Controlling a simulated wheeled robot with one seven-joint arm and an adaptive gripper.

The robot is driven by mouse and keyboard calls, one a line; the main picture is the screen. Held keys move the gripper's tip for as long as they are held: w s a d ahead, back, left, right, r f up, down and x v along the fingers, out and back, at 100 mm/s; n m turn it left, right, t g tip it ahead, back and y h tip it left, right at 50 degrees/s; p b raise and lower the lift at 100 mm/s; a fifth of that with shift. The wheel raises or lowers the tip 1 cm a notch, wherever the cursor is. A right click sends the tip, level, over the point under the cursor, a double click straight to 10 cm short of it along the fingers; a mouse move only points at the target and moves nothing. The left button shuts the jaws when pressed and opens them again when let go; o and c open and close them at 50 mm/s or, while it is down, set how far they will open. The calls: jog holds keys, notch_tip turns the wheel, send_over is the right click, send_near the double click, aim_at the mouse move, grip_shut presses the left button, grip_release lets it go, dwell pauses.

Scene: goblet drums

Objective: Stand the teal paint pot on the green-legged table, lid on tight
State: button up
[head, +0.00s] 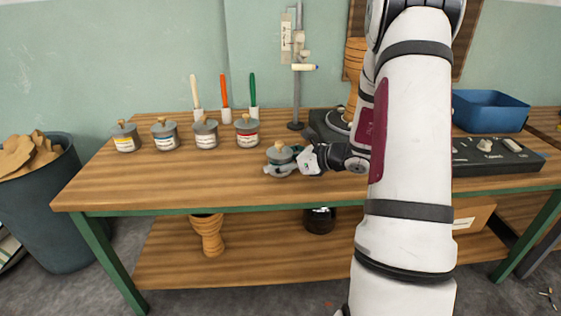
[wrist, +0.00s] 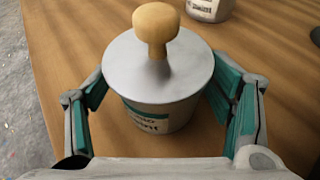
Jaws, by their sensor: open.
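The teal paint pot (head: 279,163) stands upright on the green-legged table (head: 160,180), near its front edge. In the wrist view the pot (wrist: 160,116) has a teal label, partly hidden under its lid. A grey lid (wrist: 135,62) with a wooden knob (wrist: 156,28) sits on top of the pot and looks level; how tightly it fits I cannot tell. My gripper (head: 284,170) is open, with its fingers on either side of the pot. In the wrist view my gripper (wrist: 162,112) shows gaps between both teal-padded fingers and the pot.
Several other lidded pots (head: 205,134) stand in a row at the back left. Upright brushes (head: 225,92) are behind them. A metal stand (head: 295,80) is behind my gripper. A black tray (head: 490,155) and blue bin (head: 490,110) are at right. The table's front left is clear.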

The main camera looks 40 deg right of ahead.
jog(key=p+v, duration=0.3)
jog(key=v, duration=0.9)
jog(key=shift+r, duration=0.15)
jog(key=a+r+n+g+y, duration=0.2)
jog(key=a+r+n, duration=0.2)
jog(key=a, duration=0.4)
jog(key=a+r+n+g+y, duration=0.2)
jog(key=a+r+n, duration=0.2)
jog(key=a, duration=0.4)
jog(key=s+a+r+n+g, duration=0.2)
jog(key=s+a+n+g, duration=0.15)
jog(key=a+n, duration=0.2)
jog(key=s+a+r+n+g, duration=0.2)
jog(key=s+a+n, duration=0.25)
jog(key=a, duration=0.25)
jog(key=s+a+n+g+h, duration=0.35)
jog(key=s+n, duration=0.35)
jog(key=s, duration=0.4)
jog(key=s+d+n+h, duration=0.3)
jog(key=s+n+h, duration=0.2)
jog(key=s+n, duration=0.2)
jog(key=shift+s+d+t, duration=0.2)
jog(key=shift+s+t, duration=0.1)
jog(key=shift+s, duration=0.5)
